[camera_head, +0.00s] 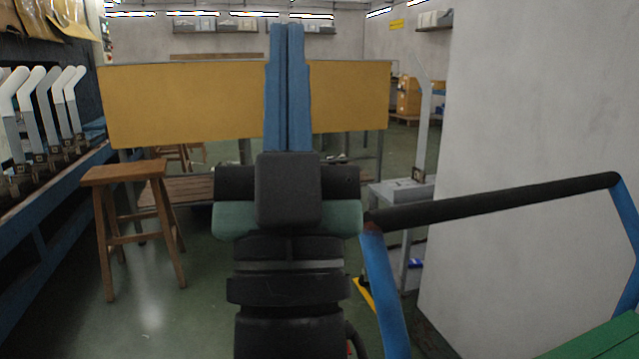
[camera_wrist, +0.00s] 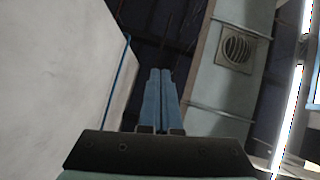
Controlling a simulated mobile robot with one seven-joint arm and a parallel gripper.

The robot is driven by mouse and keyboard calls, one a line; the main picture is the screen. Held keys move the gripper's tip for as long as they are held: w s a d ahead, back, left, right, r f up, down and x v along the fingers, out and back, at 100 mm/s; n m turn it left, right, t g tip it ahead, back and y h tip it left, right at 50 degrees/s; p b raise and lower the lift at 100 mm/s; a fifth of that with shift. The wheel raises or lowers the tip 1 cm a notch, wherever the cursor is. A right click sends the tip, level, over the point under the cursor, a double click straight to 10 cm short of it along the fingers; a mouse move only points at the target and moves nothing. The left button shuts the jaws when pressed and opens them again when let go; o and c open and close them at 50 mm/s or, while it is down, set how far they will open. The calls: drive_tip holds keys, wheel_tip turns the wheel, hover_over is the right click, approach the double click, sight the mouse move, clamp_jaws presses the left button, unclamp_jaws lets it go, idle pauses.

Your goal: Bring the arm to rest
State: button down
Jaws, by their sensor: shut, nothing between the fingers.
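My gripper (camera_head: 287,32) stands upright in the middle of the head view, its two blue fingers pressed together and pointing up. Nothing is between the fingers. In the wrist view the shut blue fingers (camera_wrist: 160,75) point toward the ceiling, with a wall at the left and a ceiling vent (camera_wrist: 237,47) at the right. The gripper is clear of any object in both views. It covers the middle of a yellow-brown panel (camera_head: 190,105) farther back.
A wooden stool (camera_head: 125,175) stands at left, beside a bench with several white sock forms (camera_head: 38,110). A single form (camera_head: 421,120) stands on a grey stand at right. A blue frame with a black handle (camera_head: 490,203) is near at right, before a pale wall (camera_head: 540,110).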

drive_tip(key=s+d+r+g+h+p, duration=0.2)
drive_tip(key=s+r+p, duration=0.3)
drive_tip(key=r, duration=0.4)
wheel_tip(320, 180, up, 36)
drive_tip(key=p, duration=3.6)
drive_tip(key=c, duration=1.5)
unclamp_jaws()
drive_tip(key=shift+r, duration=0.3)
drive_tip(key=o, duration=0.7)
drive_tip(key=shift+d, duration=0.25)
